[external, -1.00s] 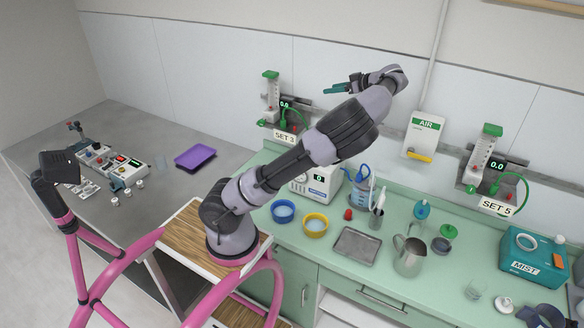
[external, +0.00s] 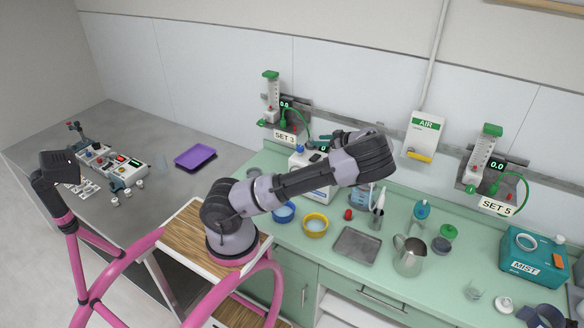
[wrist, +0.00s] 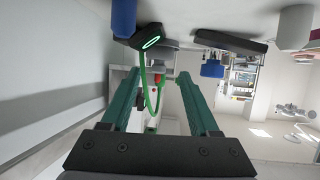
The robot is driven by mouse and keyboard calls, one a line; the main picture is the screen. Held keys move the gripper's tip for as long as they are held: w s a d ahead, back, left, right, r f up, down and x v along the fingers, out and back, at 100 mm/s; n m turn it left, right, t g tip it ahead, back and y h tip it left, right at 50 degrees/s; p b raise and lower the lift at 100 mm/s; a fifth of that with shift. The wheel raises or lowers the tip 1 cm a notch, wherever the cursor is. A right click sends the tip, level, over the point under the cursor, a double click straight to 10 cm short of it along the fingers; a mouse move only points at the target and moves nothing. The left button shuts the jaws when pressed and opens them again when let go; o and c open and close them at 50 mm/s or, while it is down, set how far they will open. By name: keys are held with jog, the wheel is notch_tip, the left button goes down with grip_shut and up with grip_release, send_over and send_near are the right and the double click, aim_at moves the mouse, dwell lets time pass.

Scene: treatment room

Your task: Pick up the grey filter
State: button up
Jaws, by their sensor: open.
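A small dark grey round piece (external: 440,245) lies on the green counter, right of the metal jug; it may be the grey filter, but I cannot tell for sure. My gripper (external: 322,143) is above the counter by the white device, far to the left of that piece. In the wrist view, its two teal fingers (wrist: 157,77) stand apart with nothing held between them. A blurred grey part and a green tube (wrist: 152,95) show beyond the fingers. I cannot identify the grey part.
The white device (external: 299,171) is partly hidden by my arm. A blue bowl (external: 283,212), a yellow bowl (external: 316,225), a metal tray (external: 357,245) and a metal jug (external: 409,256) stand on the counter. A teal MIST box (external: 533,258) is at the right.

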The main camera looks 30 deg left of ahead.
aim_at(311, 139)
jog(key=shift+r+x, duration=0.1)
jog(key=shift+x, duration=1.3)
jog(key=shift+r+x, duration=0.15)
jog(key=shift+x, duration=1.2)
jog(key=shift+w+a, duration=0.1)
grip_shut()
